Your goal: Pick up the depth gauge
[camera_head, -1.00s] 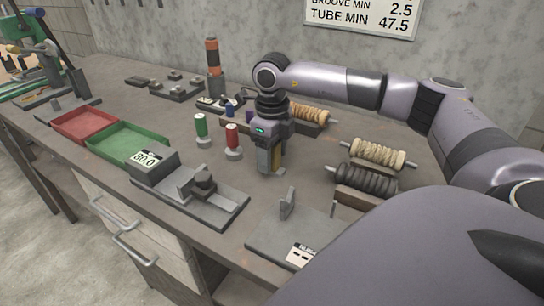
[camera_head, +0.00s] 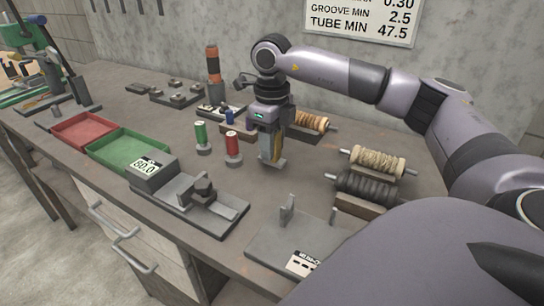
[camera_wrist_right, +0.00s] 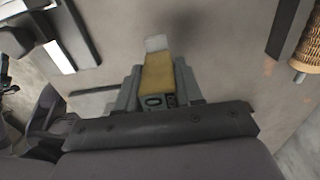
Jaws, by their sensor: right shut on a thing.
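The depth gauge (camera_wrist_right: 158,75) is a slim yellow block with a pale grey end and a small dark display. In the right wrist view it sits between the two grey fingers of my right gripper (camera_wrist_right: 155,92). In the head view my right gripper (camera_head: 271,155) points down over the middle of the bench, shut on the gauge. The gauge's yellow side (camera_head: 278,148) shows beside the fingers, and its lower end appears a little above the bench top. My left gripper is not in view.
A grey fixture marked 80.0 (camera_head: 152,172) and a plate with an upright post (camera_head: 287,214) stand in front. Green (camera_head: 200,135) and red (camera_head: 232,144) spools stand left of the gripper. Wound rollers (camera_head: 376,160) lie right. Red and green trays (camera_head: 128,150) are far left.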

